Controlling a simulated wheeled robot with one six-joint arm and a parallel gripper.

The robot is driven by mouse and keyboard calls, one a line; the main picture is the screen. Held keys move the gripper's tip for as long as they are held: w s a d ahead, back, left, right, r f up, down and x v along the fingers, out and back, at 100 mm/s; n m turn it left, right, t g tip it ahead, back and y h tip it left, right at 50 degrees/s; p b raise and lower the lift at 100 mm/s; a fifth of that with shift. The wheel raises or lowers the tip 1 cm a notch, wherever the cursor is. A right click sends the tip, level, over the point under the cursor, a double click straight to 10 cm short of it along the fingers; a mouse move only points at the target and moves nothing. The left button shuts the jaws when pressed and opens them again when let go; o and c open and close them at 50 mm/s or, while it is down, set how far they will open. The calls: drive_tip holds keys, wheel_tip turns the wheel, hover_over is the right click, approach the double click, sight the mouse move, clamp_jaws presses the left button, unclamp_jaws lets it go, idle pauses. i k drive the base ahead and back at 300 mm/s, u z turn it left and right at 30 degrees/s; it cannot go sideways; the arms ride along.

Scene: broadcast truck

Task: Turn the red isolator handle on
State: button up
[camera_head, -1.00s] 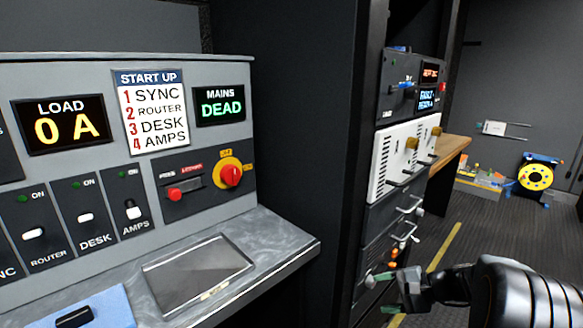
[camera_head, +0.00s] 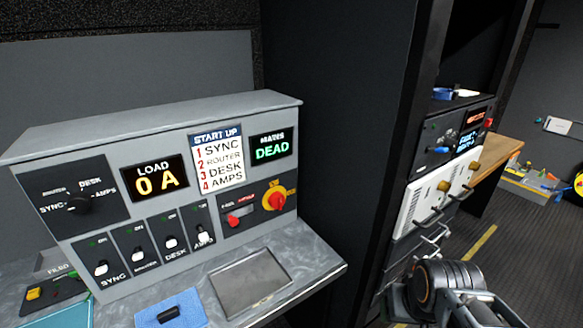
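The red isolator handle (camera_head: 277,201) is a round red knob on a yellow plate, at the right end of the grey control panel's front. The exact angle of the handle is hard to read at this size. The panel's MAINS display (camera_head: 271,148) above it reads DEAD in green, and the LOAD display (camera_head: 155,180) reads 0 A. My gripper (camera_head: 396,303) is low at the right, well apart from the handle, in front of the equipment rack. Its fingers are dark and small against the rack, so their opening is unclear.
A red switch (camera_head: 234,221) sits left of the isolator. Four-way breaker toggles, including SYNC (camera_head: 101,268), line the panel. A grey ledge (camera_head: 315,262) juts out below, holding a flat tray (camera_head: 250,284) and a blue cloth (camera_head: 170,308). The rack (camera_head: 432,205) stands to the right.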

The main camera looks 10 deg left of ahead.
sight(276, 199)
drive_tip(key=z, duration=0.5)
drive_tip(key=k, duration=0.1)
drive_tip(key=u, duration=1.7)
